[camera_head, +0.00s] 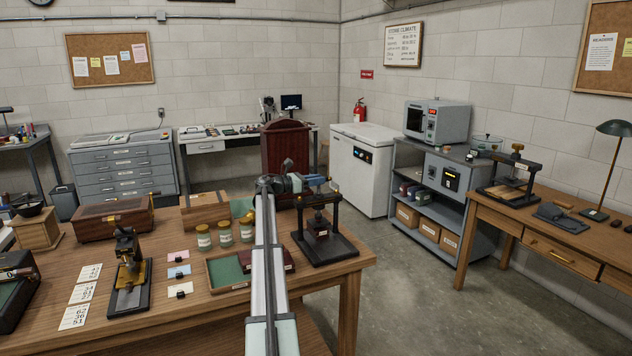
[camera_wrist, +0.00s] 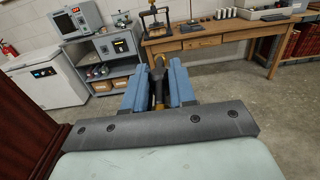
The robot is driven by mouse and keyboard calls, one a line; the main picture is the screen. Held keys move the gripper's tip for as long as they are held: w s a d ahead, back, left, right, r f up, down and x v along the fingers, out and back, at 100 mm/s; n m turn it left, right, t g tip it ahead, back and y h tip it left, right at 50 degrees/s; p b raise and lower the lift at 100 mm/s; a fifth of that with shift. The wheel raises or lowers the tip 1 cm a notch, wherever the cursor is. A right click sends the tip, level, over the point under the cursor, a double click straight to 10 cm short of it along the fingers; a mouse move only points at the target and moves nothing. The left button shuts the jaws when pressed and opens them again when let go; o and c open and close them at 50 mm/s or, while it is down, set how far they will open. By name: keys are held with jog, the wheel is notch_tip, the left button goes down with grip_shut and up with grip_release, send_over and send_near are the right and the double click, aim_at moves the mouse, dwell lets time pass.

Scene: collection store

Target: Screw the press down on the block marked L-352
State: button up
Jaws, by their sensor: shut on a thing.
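A dark press (camera_head: 337,217) stands at the right end of the near wooden table, with a flat black base. A small dark reddish block (camera_head: 317,226) with a pale label sits inside its frame; the label is too small to read. My gripper (camera_head: 320,181) is at the top of this press, its blue fingers shut on the press handle. In the wrist view the handle (camera_wrist: 158,84), dark with brass-coloured parts, lies between my gripper's fingers (camera_wrist: 157,80). My gripper hides part of the handle, and the gap above the block is hard to judge.
Another press (camera_head: 513,170) stands on the right desk (camera_head: 560,215). On the near table (camera_head: 200,328), a green-lined tray (camera_head: 228,270), several jars (camera_head: 225,233) and a brass instrument (camera_head: 128,260) lie left of my arm. Floor right of the table is clear.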

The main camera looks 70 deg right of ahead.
grip_shut()
jog(key=shift+w+d+y, duration=0.1)
jog(key=shift+y, duration=0.2)
jog(key=m+g+y, duration=0.2)
jog(key=m+y, duration=0.1)
jog(key=shift+w+d+g, duration=0.15)
jog(key=shift+d+g, duration=0.1)
jog(key=shift+g, duration=0.15)
jog(key=m+g+y, duration=0.1)
jog(key=y, duration=0.1)
jog(key=m+y, duration=0.2)
jog(key=y, duration=0.1)
jog(key=shift+g, duration=0.4)
jog(key=shift+m+y, duration=0.7)
jog(key=shift+y, duration=0.5)
jog(key=o, duration=0.8)
grip_release()
